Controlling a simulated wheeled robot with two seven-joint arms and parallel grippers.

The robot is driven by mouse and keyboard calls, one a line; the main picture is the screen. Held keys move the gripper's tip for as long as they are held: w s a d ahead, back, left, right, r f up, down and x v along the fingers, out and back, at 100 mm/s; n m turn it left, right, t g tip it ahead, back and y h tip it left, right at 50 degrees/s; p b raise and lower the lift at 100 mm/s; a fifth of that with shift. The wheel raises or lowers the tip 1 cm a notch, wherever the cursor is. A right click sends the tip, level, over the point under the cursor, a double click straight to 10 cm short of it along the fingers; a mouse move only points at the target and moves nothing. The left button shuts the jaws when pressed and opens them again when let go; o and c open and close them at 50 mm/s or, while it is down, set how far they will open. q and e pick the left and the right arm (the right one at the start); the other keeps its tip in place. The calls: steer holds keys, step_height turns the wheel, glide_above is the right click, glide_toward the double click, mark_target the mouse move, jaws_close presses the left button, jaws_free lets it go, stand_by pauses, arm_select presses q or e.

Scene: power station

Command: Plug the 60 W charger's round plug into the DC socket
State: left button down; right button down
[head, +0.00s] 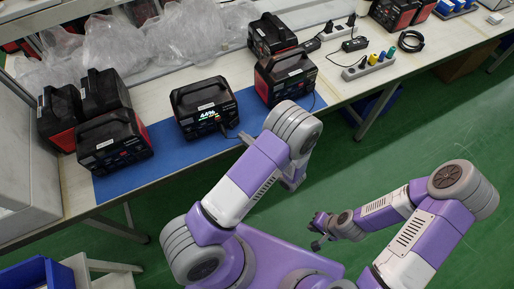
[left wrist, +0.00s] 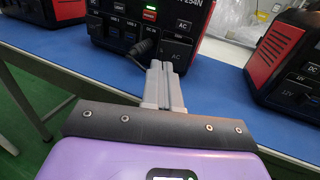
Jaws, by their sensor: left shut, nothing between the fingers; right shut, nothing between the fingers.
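The power station with the lit display (head: 205,108) stands on the blue mat; its front panel (left wrist: 150,22) also fills the top of the left wrist view. A black round plug (left wrist: 140,48) sits at a socket low on that panel and looks seated, though its tip is hidden. My right gripper (head: 316,232) is shut and empty over the floor. I cannot tell which brick is the 60 W charger.
Other power stations stand left (head: 113,142) and right (head: 285,78) on the blue mat (head: 165,165). Black adapter bricks (head: 355,44), a power strip (head: 368,66) and a coiled cable (head: 410,41) lie further right. Plastic bags (head: 160,45) cover the back. The floor in front is clear.

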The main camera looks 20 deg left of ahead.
mark_target(236, 124)
arm_select(q)
steer(key=shift+x, duration=1.5)
arm_select(e)
steer(key=shift+f, duration=0.25)
